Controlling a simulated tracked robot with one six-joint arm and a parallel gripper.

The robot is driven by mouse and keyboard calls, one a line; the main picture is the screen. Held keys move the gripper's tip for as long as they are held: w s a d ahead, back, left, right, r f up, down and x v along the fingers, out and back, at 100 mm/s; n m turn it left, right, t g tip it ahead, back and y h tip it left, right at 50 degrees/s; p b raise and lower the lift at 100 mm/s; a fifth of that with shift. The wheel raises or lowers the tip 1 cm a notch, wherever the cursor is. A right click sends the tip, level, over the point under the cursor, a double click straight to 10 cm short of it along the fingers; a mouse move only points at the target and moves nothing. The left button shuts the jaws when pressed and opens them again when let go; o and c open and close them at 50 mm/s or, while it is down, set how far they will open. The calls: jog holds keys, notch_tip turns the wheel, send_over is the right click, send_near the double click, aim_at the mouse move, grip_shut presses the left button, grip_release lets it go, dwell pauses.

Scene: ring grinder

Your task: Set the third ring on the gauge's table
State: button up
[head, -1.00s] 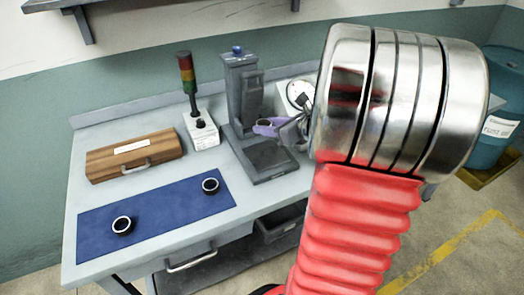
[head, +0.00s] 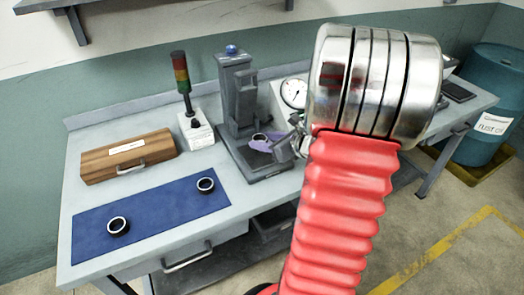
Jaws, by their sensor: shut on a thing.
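The gauge (head: 238,95) is a grey stand with an upright column and a blue knob on top. Its dark flat table (head: 270,172) lies at the column's foot. My gripper (head: 261,143) has purple fingers shut on a small dark ring (head: 259,137) with a light rim. The ring is over the gauge's table, close in front of the column. I cannot tell whether it touches the table. Two similar rings lie apart on the blue mat, one at the left (head: 118,226) and one at the right (head: 205,185). My arm hides the area right of the gauge.
The blue mat (head: 150,222) covers the bench's front left. A wooden case (head: 128,155) and a signal lamp on a white box (head: 199,135) stand behind it. A dial (head: 293,92) is right of the gauge column. A blue drum (head: 485,100) stands far right.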

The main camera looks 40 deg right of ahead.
aim_at(264, 155)
jog(key=shift+f, duration=1.8)
jog(key=shift+f, duration=0.2)
jog(key=o, duration=1.1)
jog(key=shift+a, duration=0.1)
jog(key=shift+o, duration=0.2)
jog(key=shift+r, duration=0.15)
jog(key=v, duration=1.2)
